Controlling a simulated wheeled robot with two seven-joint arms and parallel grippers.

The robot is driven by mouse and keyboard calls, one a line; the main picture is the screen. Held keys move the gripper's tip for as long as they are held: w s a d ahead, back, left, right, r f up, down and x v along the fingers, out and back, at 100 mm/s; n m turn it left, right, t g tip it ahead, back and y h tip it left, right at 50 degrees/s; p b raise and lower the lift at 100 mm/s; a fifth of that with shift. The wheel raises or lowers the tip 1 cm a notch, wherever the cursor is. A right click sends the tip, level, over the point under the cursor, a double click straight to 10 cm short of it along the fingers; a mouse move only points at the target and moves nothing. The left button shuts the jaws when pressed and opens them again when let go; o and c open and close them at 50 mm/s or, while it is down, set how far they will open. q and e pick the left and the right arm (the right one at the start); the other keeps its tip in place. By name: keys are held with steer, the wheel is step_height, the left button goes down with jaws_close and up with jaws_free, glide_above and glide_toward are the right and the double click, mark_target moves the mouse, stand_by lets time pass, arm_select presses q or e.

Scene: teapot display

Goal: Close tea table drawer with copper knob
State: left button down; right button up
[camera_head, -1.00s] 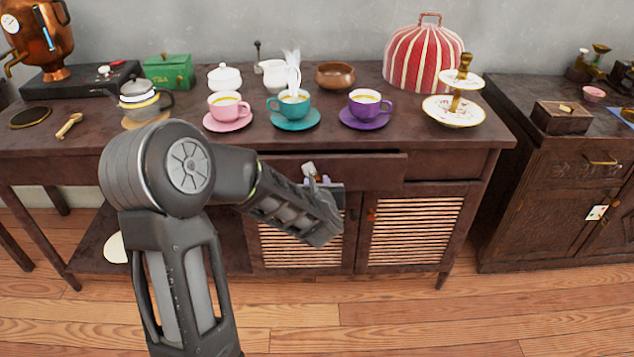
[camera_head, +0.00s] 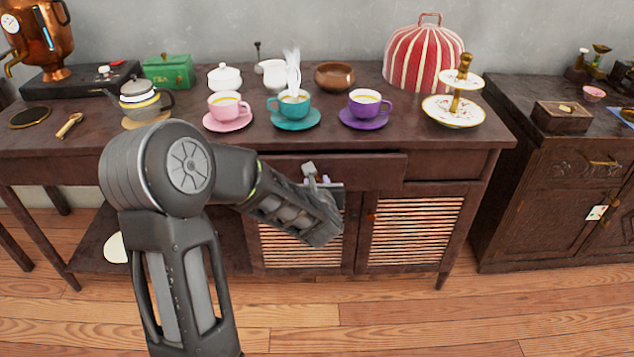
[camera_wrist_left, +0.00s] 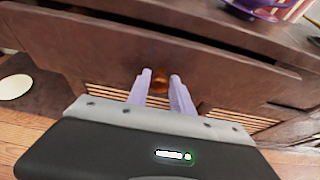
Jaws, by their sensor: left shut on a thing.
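The dark wooden tea table (camera_head: 395,136) stands along the wall. Its wide middle drawer (camera_head: 378,172) sits a little out, and the wrist view shows a dark gap above the drawer front (camera_wrist_left: 85,48). The copper knob (camera_wrist_left: 158,80) is between the pale lilac fingers of my left gripper (camera_wrist_left: 159,83). The gripper is shut on the knob at the drawer front. In the head view my left gripper (camera_head: 318,178) is partly hidden by its own wrist, and the knob is hidden there. My right gripper is not in view.
Above the drawer, pink (camera_head: 227,108), teal (camera_head: 294,105) and purple (camera_head: 366,106) cups stand on saucers on the tabletop. A tiered stand (camera_head: 454,110) is at the right end. Slatted doors (camera_head: 415,230) lie below. The floor in front is clear.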

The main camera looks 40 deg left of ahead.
arm_select(q)
steer(key=shift+w+a+f+b, duration=0.2)
steer(key=shift+w+a+b, duration=0.7)
steer(key=shift+w, duration=0.3)
steer(key=shift+w+a+r, duration=0.1)
steer(key=shift+w+a, duration=0.1)
steer(key=shift+w, duration=0.1)
steer(key=shift+r, duration=0.25)
steer(key=c, duration=1.1)
jaws_free()
steer(key=shift+w+f, duration=0.1)
steer(key=shift+c, duration=0.2)
steer(key=v, duration=0.7)
steer(key=shift+s+d+p, duration=0.15)
steer(key=shift+s+p, duration=0.15)
steer(key=shift+p, duration=0.1)
